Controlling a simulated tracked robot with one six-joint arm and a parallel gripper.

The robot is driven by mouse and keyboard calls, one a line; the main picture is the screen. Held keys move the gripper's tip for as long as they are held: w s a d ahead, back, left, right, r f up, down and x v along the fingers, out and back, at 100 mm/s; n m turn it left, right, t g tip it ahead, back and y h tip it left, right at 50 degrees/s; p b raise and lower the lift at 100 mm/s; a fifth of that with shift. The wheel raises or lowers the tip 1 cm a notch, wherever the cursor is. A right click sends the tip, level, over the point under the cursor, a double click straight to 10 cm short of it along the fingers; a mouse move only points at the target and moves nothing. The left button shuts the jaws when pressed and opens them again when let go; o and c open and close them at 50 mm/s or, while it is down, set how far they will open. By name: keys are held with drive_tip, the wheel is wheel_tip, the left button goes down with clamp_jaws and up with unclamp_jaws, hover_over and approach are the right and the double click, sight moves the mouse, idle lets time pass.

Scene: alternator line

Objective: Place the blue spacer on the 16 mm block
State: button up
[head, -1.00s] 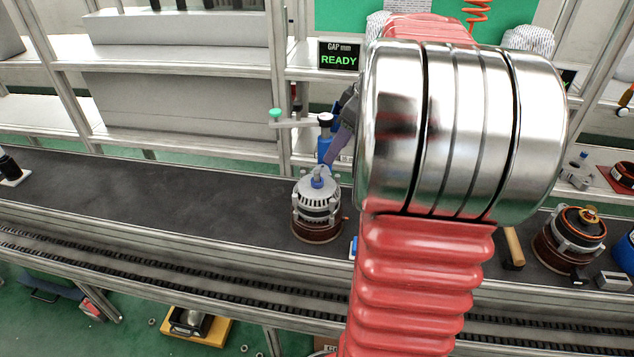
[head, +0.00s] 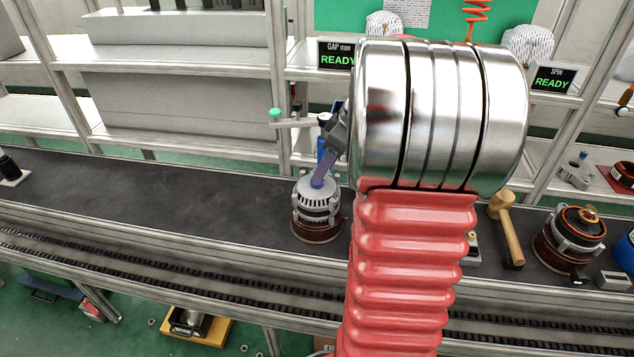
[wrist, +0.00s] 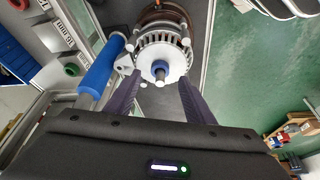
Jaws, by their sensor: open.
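The blue spacer (wrist: 160,65) is a small blue ring around the shaft at the top of the silver alternator (wrist: 166,48). In the head view the alternator (head: 317,208) stands upright on a brown round base on the conveyor. My gripper (wrist: 158,92) is open, its two purple fingers apart on either side of the shaft line, with nothing held. In the head view my gripper (head: 321,172) is at the alternator's top and partly hides the spacer. A label ending in "mm" (wrist: 63,32) is on a grey block at upper left in the wrist view; I cannot read its number surely.
A blue cylinder (wrist: 101,67) on a stand is close beside my left finger in the wrist view. A mallet (head: 507,228) and another alternator (head: 570,238) are at right.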

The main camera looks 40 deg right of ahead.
drive_tip(key=x, duration=0.4)
drive_tip(key=shift+w+f, duration=0.1)
drive_tip(key=shift+c, duration=0.2)
drive_tip(key=c, duration=1.2)
wheel_tip(320, 180, up, 18)
idle(0.4)
idle(0.8)
